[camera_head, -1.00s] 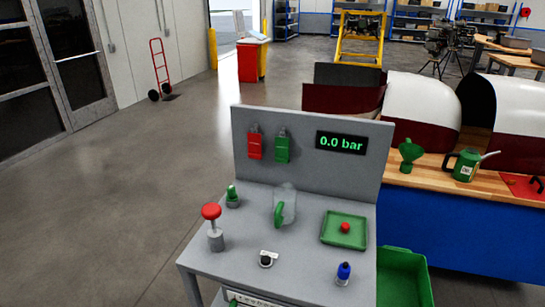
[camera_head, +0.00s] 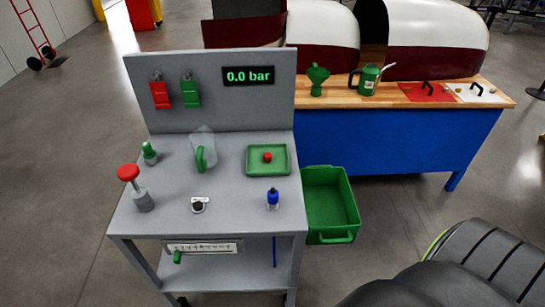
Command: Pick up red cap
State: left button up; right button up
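A small red cap (camera_head: 267,157) lies in a shallow green tray (camera_head: 283,172) on the grey stand's top shelf, toward the right. The grey stand (camera_head: 240,207) has a back panel with a display (camera_head: 248,76) reading 0.0 bar. A red mushroom-shaped knob (camera_head: 128,172) sits on a grey post at the stand's left front. Neither of my grippers shows in the view.
A clear jug with a green handle (camera_head: 200,158), a small blue bottle (camera_head: 273,199) and a black knob (camera_head: 198,207) stand near the tray. A green bin (camera_head: 347,205) sits right of the stand. A blue workbench (camera_head: 400,145) stands behind.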

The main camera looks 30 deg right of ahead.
aim_at(267, 156)
jog(key=z, duration=4.5)
jog(key=j+u, duration=0.15)
jog(key=u, duration=3.3)
jog(key=i+j+z, duration=0.1)
jog(key=j+z, duration=0.6)
